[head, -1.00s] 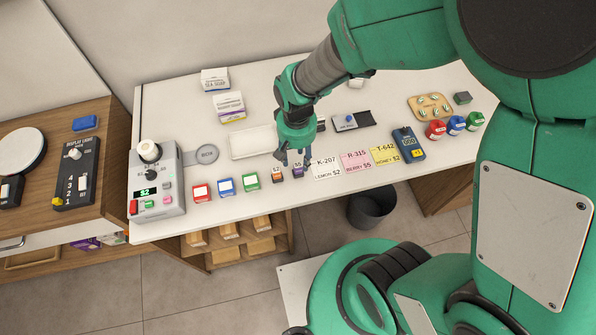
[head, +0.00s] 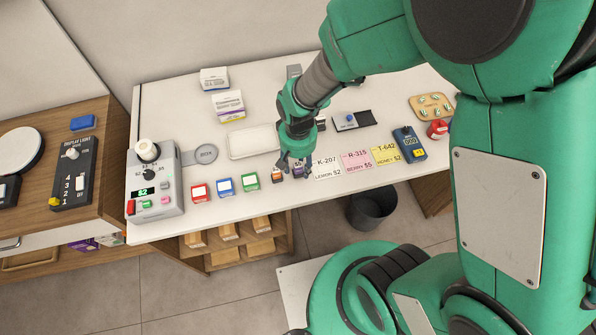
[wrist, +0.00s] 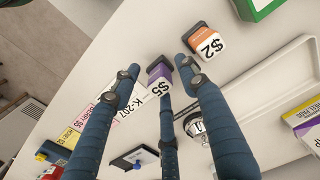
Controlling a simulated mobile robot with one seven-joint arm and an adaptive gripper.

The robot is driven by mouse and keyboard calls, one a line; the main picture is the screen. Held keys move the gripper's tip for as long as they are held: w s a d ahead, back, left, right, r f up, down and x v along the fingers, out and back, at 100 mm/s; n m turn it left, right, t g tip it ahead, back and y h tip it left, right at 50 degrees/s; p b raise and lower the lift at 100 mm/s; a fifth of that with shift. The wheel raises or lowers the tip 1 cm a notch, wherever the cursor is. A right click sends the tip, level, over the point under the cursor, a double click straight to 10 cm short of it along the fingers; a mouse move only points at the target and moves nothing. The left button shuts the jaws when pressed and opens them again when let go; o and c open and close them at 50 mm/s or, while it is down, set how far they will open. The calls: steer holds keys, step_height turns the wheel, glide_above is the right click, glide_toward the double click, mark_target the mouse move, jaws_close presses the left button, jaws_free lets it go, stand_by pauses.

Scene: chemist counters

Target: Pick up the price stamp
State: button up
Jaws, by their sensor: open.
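Two small price blocks stand near the counter's front edge: an orange one marked $2 (head: 277,174) and a purple one marked $5 (head: 298,171). My gripper (head: 294,168) is open, low over the purple block. In the wrist view the purple block (wrist: 160,80) lies between the spread blue fingers of my gripper (wrist: 156,76), and I cannot tell whether any finger touches it. The orange block (wrist: 205,43) shows just outside the fingers, close to the right one. The fingers partly hide the purple block in the head view.
Price cards (head: 326,168) lie right of the purple block, with a blue device (head: 409,144) beyond. A green box (head: 250,181) stands left of the orange block. A white tray (head: 238,143) lies behind. A grey machine (head: 160,188) stands at the counter's left end.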

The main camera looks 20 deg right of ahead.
mark_target(299, 166)
steer(key=shift+c, duration=0.5)
jaws_close()
steer(key=shift+r, duration=0.1)
steer(key=shift+r, duration=0.5)
steer(key=r, duration=0.1)
steer(key=r+p, duration=0.1)
steer(key=shift+s+r, duration=0.3)
steer(key=s+d+r+p, duration=0.1)
steer(key=s+d+p, duration=0.1)
steer(key=s, duration=1.3)
steer(key=shift+d, duration=0.5)
steer(key=shift+r, duration=0.1)
